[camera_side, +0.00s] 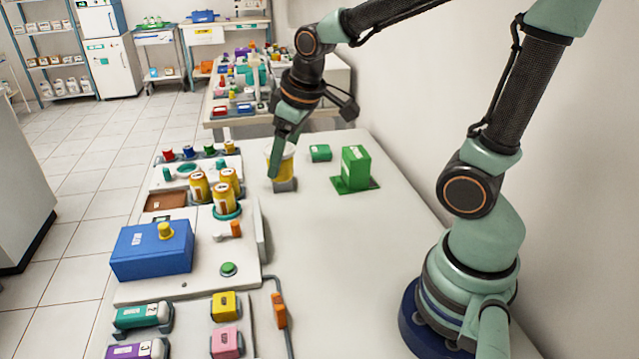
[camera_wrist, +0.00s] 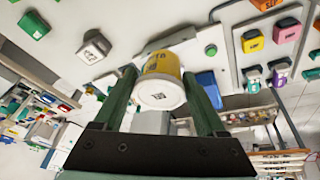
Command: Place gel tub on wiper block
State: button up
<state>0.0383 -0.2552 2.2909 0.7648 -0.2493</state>
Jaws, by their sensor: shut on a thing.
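The gel tub, a yellow tub with a white end (camera_wrist: 160,92), is between the fingers of my gripper (camera_wrist: 162,78). My gripper is shut on it. In the side view the tub (camera_side: 287,163) is partly hidden by a green finger of my gripper (camera_side: 281,150). A small grey block (camera_side: 285,185), which looks like the wiper block, sits on the white table just below the tub in the picture. In the wrist view a pale labelled block (camera_wrist: 95,46), probably the same one, lies to the left, apart from the tub. Whether tub and block touch is unclear.
A tall green box (camera_side: 355,167) and a small green block (camera_side: 320,152) stand right of my gripper. Left are several yellow tubs (camera_side: 224,197) on a panel, and a blue box (camera_side: 151,249). The table's middle (camera_side: 330,250) is clear.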

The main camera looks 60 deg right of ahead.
jog(key=shift+r, duration=0.5)
jog(key=w+d+r+m, duration=0.2)
jog(key=w+d+r, duration=0.2)
jog(key=w+d, duration=0.3)
jog(key=m+h, duration=0.2)
jog(key=m, duration=0.3)
send_over(320, 147)
jog(key=s+a, duration=0.1)
jog(key=shift+g, duration=0.4)
jog(key=f, duration=2)
jog(key=shift+s+a, duration=0.15)
jog(key=shift+s, duration=0.05)
jog(key=shift+f, duration=0.15)
jog(key=o, duration=1.5)
